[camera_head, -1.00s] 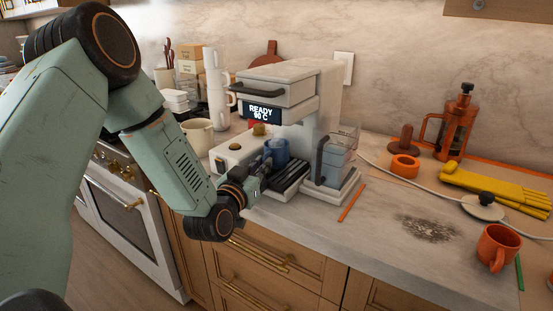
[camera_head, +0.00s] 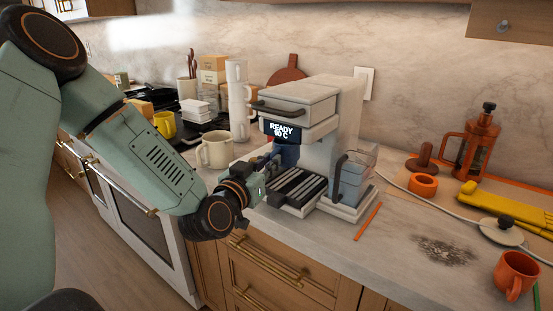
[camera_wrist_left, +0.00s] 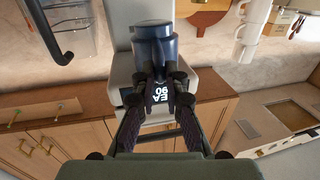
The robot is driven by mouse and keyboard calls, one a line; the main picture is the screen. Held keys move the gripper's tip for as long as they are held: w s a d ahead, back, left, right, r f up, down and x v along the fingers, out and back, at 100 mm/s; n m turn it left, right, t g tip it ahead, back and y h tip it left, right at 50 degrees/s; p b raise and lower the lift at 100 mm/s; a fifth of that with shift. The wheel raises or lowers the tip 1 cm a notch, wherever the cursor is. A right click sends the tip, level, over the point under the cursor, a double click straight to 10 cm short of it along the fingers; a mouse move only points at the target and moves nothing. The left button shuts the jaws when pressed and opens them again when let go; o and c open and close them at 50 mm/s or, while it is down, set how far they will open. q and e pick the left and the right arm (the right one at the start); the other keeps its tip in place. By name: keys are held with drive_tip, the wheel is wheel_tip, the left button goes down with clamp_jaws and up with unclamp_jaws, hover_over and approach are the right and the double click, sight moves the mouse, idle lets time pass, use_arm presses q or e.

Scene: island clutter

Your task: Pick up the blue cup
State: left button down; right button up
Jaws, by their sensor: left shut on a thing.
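The blue cup (camera_head: 287,153) is dark blue and is held in front of the coffee machine's display, above its drip tray (camera_head: 296,188). My left gripper (camera_head: 269,172) is shut on the cup, reaching it from the left. In the left wrist view, the fingertips (camera_wrist_left: 160,82) close on the near side of the cup (camera_wrist_left: 153,42), and the lit display shows behind them. Fingers and wrist hide part of the cup in the head view. My right gripper is in neither view.
The white coffee machine (camera_head: 335,125) stands close behind the cup. A cream mug (camera_head: 216,151) and stacked white cups (camera_head: 238,100) stand to its left.

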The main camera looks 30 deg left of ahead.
use_arm(q)
drive_tip(key=s+a+p, duration=0.1)
drive_tip(key=s+p, duration=1.1)
drive_tip(key=s, duration=0.3)
drive_tip(key=shift+s+p, duration=0.35)
drive_tip(key=shift+s, duration=0.05)
drive_tip(key=shift+w, duration=0.15)
